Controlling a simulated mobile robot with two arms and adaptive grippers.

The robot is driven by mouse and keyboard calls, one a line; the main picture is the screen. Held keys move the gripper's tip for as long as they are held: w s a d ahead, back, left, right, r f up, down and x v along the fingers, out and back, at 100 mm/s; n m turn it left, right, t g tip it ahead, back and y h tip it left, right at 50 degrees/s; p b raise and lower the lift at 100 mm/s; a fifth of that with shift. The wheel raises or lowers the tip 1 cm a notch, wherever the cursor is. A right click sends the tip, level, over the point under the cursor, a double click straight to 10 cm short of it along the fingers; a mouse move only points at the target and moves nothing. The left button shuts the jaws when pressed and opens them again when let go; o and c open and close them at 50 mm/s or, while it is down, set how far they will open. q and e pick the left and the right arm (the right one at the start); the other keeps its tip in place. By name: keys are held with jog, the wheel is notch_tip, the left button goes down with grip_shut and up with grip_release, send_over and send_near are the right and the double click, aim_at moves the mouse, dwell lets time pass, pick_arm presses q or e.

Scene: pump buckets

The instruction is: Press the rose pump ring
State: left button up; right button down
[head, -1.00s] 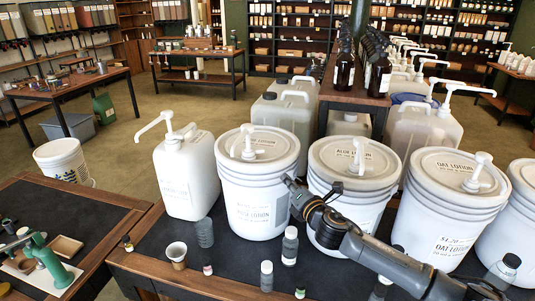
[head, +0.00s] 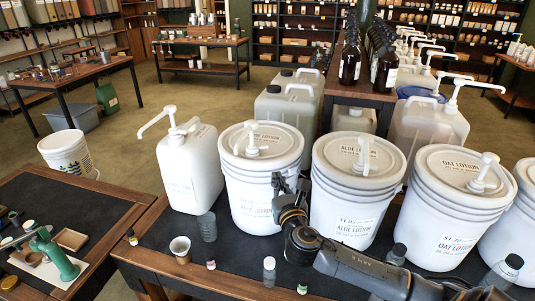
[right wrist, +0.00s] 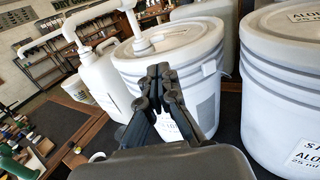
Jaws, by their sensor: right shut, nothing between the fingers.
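No rose-coloured ring or readable rose label shows. My left gripper is out of view.
Small bottles (head: 269,270) and a cup (head: 180,250) stand along the table's front edge. More jugs (head: 288,112) and brown bottles (head: 350,60) stand behind. A second table with a green press (head: 52,252) is at the left, beyond a gap.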

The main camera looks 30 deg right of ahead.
aim_at(266, 149)
jog(key=p+x, duration=0.3)
jog(key=x, duration=1)
jog(key=shift+w, duration=0.35)
jog(key=shift+d+y, duration=0.2)
jog(key=shift+y, duration=0.1)
